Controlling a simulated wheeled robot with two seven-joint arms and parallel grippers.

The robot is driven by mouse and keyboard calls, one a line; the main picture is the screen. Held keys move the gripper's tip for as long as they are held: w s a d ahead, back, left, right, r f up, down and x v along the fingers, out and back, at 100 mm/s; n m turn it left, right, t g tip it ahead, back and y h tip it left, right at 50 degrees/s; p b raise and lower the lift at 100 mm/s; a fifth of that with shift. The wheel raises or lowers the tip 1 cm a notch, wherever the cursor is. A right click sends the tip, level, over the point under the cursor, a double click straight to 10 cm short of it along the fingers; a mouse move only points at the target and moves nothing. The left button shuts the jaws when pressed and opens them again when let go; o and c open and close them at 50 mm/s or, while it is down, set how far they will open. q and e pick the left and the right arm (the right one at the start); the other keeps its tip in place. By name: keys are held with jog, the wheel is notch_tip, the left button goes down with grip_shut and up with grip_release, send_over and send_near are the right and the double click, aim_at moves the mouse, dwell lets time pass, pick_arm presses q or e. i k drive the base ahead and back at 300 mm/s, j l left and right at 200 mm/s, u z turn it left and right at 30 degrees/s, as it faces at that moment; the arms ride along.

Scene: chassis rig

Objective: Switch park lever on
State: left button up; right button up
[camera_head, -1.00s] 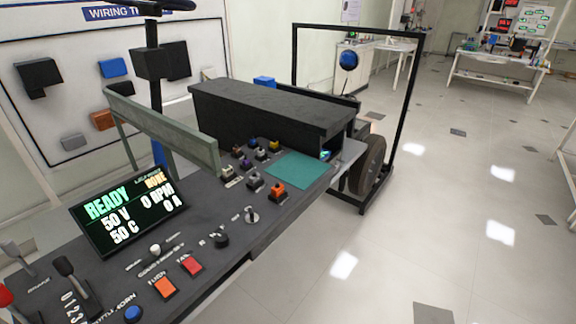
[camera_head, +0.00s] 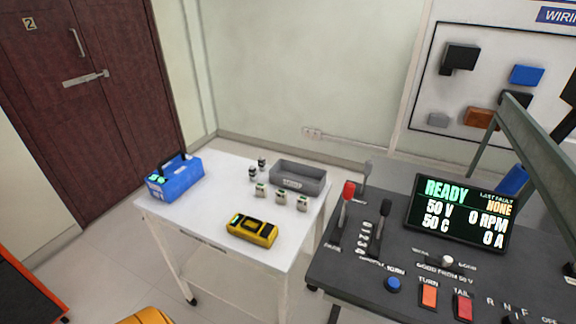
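The park lever (camera_head: 343,212) has a red knob on a metal stem and stands near the left edge of the dark control console (camera_head: 345,273). A label that appears to read PARK lies at its base. The lever points up, leaning slightly right in the picture; I cannot tell from this which setting it is in. Neither of my grippers is in view.
A display (camera_head: 462,217) reads READY. Left of the console, a white cart (camera_head: 213,213) holds a blue case (camera_head: 176,182), a yellow meter (camera_head: 252,230) and a grey bin (camera_head: 297,178).

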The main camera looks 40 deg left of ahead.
aim_at(348, 187)
jog(key=u, duration=0.8)
